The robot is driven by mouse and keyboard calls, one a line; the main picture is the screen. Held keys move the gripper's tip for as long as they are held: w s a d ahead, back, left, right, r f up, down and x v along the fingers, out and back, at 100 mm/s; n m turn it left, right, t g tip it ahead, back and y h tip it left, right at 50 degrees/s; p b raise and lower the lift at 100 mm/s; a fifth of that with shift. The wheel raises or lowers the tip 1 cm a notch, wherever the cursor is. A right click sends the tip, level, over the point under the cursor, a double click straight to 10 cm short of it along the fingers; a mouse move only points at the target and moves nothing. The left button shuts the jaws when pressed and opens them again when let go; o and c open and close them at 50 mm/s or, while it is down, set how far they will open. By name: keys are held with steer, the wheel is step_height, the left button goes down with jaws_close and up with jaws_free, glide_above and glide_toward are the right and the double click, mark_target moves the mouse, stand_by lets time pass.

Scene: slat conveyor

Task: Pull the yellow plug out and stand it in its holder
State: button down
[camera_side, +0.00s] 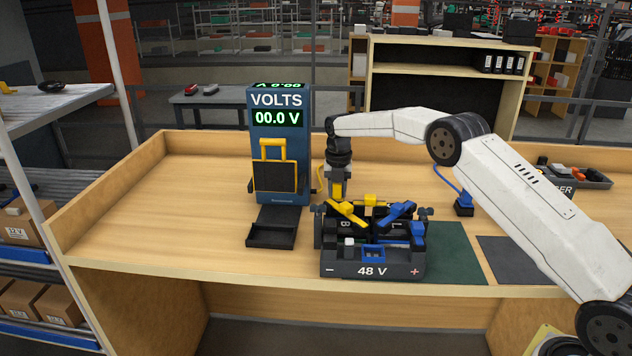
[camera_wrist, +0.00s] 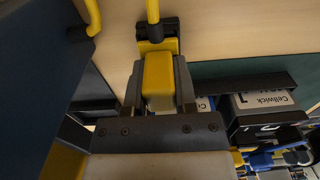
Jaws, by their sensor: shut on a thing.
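My gripper (camera_side: 338,195) points down just behind the left part of the 48 V battery tray (camera_side: 372,270). In the wrist view, its two fingers are shut on the yellow plug (camera_wrist: 158,82). A yellow cable (camera_wrist: 153,10) runs from a dark collar beyond the plug; it also shows beside my gripper in the side view (camera_side: 319,178). A dark and yellow piece (camera_wrist: 170,44) is at the plug's far end; I cannot tell whether it is the holder or part of the plug. The tray hides the area below my fingertips in the side view.
The blue VOLTS meter (camera_side: 278,115) stands close on the left, with a black tray (camera_side: 272,235) before it. Yellow (camera_side: 345,213) and blue (camera_side: 398,212) levers top the battery tray. A blue plug with cable (camera_side: 464,207) stands to the right. The bench's left side is clear.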

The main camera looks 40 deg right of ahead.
steer(key=shift+f, duration=0.15)
steer(key=shift+c, duration=1.6)
jaws_free()
steer(key=shift+r, duration=3.95)
steer(key=shift+r, duration=0.1)
